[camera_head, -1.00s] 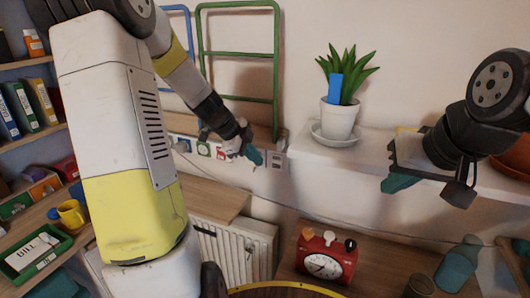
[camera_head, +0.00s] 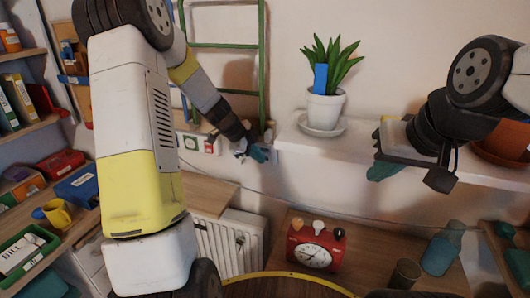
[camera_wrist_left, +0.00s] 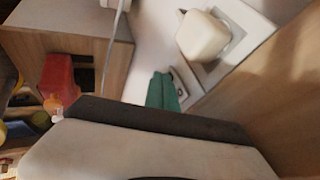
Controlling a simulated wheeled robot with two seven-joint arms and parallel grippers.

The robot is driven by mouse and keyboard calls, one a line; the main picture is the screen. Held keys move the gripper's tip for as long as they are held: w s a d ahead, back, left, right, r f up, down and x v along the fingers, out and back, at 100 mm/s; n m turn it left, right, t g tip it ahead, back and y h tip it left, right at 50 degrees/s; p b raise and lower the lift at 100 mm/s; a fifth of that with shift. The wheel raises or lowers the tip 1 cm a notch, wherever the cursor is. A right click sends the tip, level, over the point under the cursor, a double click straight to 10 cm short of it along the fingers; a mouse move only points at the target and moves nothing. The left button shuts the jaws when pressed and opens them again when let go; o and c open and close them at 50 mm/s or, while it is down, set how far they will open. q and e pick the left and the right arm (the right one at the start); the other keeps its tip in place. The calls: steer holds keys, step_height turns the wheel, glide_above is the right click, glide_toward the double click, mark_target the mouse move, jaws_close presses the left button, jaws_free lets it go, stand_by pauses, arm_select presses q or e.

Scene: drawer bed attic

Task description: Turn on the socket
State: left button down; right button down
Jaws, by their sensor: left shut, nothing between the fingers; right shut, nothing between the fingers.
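The socket, a small white wall plate with dark details (camera_wrist_left: 185,90), shows in the left wrist view beside the teal fingertips. My left gripper (camera_wrist_left: 163,92) is shut and empty, with its tips at or just short of the plate's edge; I cannot tell if they touch. In the head view my left gripper (camera_head: 259,153) is at the wall below the green frame, and it hides most of the socket there. My right gripper (camera_head: 385,170) is shut and empty, in front of the white shelf at the right.
A potted plant (camera_head: 325,107) on a saucer stands on the white shelf (camera_head: 365,150). A red clock (camera_head: 313,250) sits on the lower wooden surface, near a radiator (camera_head: 228,240). A green frame (camera_head: 263,60) leans on the wall. A white block-shaped object (camera_wrist_left: 203,37) is near the left gripper.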

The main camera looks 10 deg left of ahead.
arm_select(q)
steer(key=shift+w+d+f, duration=0.1)
steer(key=shift+w+f, duration=0.05)
steer(key=shift+w, duration=0.1)
